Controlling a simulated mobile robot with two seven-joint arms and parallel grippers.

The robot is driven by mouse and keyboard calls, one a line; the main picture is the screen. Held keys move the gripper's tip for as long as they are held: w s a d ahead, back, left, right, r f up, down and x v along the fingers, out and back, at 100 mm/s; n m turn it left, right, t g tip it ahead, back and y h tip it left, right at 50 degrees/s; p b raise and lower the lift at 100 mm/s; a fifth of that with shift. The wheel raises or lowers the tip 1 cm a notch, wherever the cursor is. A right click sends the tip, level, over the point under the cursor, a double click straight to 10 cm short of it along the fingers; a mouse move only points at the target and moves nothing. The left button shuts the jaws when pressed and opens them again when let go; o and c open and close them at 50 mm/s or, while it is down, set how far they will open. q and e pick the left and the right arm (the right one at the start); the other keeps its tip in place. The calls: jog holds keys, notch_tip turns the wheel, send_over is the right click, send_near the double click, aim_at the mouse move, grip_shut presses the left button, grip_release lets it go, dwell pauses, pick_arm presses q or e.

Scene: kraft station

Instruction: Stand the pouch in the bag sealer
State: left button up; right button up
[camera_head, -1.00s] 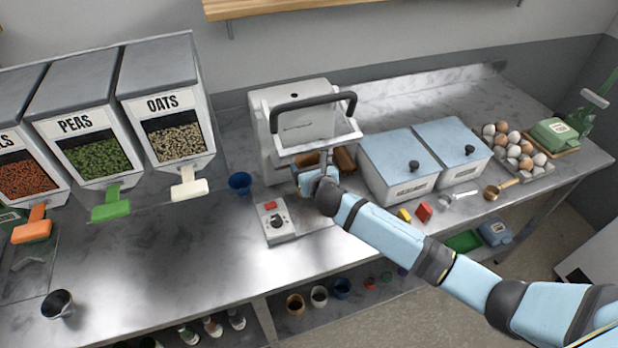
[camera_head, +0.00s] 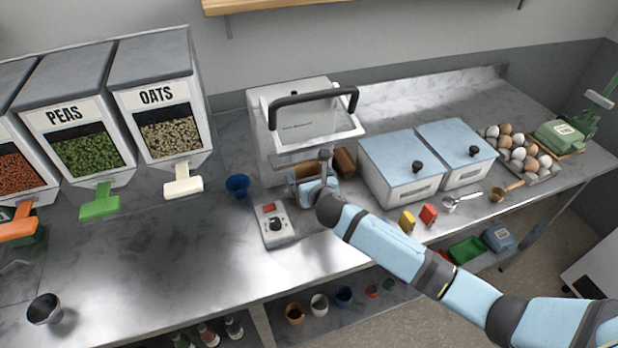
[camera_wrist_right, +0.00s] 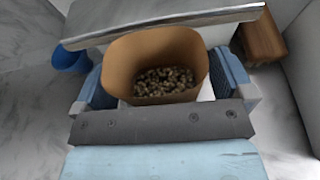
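The pouch is an open-topped brown kraft pouch (camera_wrist_right: 118,62) with small tan grains inside; it also shows in the head view (camera_head: 304,170). My right gripper (camera_wrist_right: 165,82) has a blue finger on each side of the pouch and is shut on it. The pouch looks upright, its mouth facing the wrist camera; its base is hidden. The bag sealer (camera_head: 265,140) is a white machine with a black handle and a clear raised front. In the wrist view a metal bar (camera_wrist_right: 170,22) crosses just beyond the pouch's mouth. My left gripper is not in view.
A control box (camera_head: 275,224) with a dial stands in front of the sealer. A blue cup (camera_head: 237,186) is at its left, a brown block (camera_head: 345,161) at its right. Two blue-lidded bins (camera_head: 400,160) stand close right. The front left counter (camera_head: 150,260) is mostly clear.

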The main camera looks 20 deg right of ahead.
jog(key=v, duration=1.2)
jog(key=shift+r+b, duration=0.15)
jog(key=shift+b, duration=0.15)
